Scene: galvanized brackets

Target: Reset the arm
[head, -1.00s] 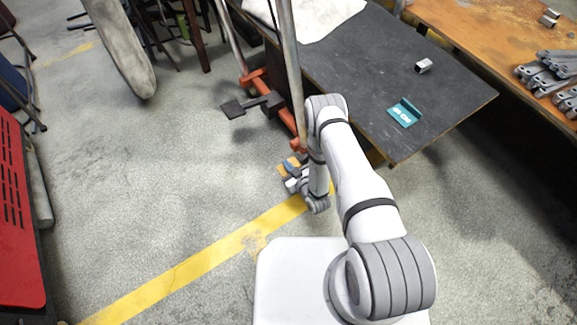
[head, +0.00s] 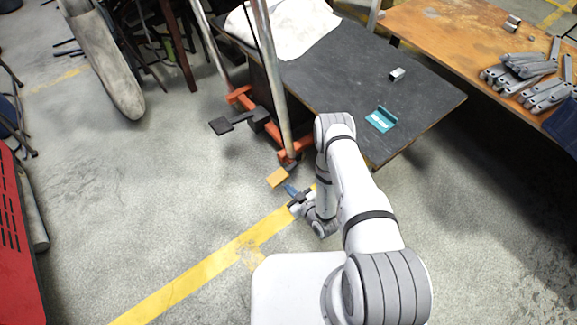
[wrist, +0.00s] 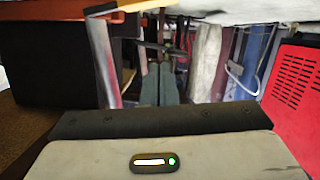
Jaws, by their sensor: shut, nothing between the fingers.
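My gripper (head: 290,189) hangs low over the floor, just left of my bent arm and above the end of the yellow floor line. It is shut and empty. In the wrist view, the gripper's body fills the bottom, and its two grey-green fingers (wrist: 158,84) lie side by side in the middle. A small orange-tan block (head: 277,178) shows close to the fingertips in the head view. I cannot tell whether they touch.
A dark table (head: 425,95) holds a teal object (head: 381,119) and a small metal bracket (head: 397,74). An orange-footed metal stand (head: 258,122) is close beyond the gripper. Grey brackets (head: 525,72) lie on a wooden bench (head: 440,22). The left floor is mostly clear.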

